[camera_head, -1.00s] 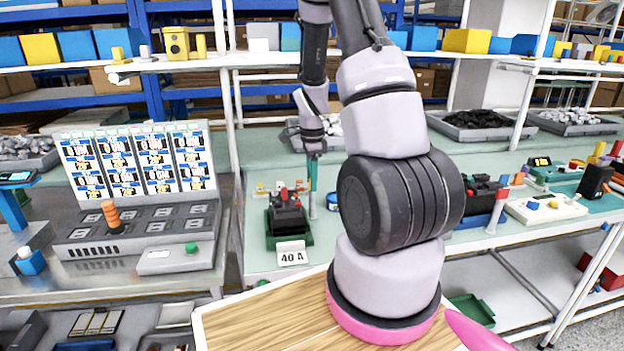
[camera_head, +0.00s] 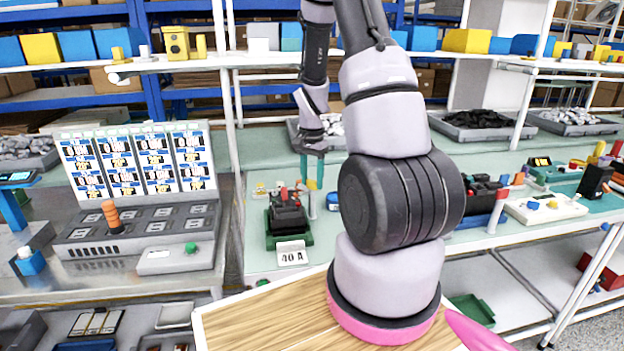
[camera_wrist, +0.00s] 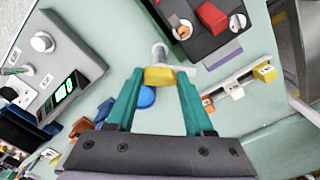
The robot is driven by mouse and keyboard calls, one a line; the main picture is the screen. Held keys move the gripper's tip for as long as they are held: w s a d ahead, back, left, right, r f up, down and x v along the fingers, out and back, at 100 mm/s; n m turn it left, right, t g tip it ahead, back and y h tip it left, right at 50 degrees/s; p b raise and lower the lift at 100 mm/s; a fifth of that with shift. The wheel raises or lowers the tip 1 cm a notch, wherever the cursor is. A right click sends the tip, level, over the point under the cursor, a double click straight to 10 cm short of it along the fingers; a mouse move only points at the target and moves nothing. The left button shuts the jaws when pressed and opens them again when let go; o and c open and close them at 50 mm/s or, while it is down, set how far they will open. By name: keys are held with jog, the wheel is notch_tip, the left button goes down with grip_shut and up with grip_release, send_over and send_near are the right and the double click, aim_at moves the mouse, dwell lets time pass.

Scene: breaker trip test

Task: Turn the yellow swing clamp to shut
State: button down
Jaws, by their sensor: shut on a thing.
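The yellow swing clamp (camera_wrist: 158,77) shows in the wrist view as a small yellow block with a pale metal post and bar at its far side. My gripper (camera_wrist: 160,74) has its two teal fingers on either side of the yellow block, shut on it. In the head view my gripper (camera_head: 313,182) points down at the bench, just behind and right of the dark breaker (camera_head: 287,215) in its green holder. Little of the clamp can be made out there. The breaker also shows in the wrist view (camera_wrist: 213,45), close beyond the clamp.
A "40 A" card (camera_head: 292,254) stands in front of the breaker. A blue round thing (camera_wrist: 146,97) lies beneath my fingers. A meter with green digits (camera_wrist: 65,88) is at left in the wrist view, a labelled strip (camera_wrist: 232,84) at right. A panel console (camera_head: 135,235) stands left.

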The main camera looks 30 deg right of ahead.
jog(key=n, duration=0.4)
jog(key=shift+n, duration=2.2)
jog(key=shift+c, duration=1.4)
grip_release()
jog(key=shift+r, duration=0.1)
notch_tip(320, 180, up, 11)
jog(key=shift+f, duration=0.2)
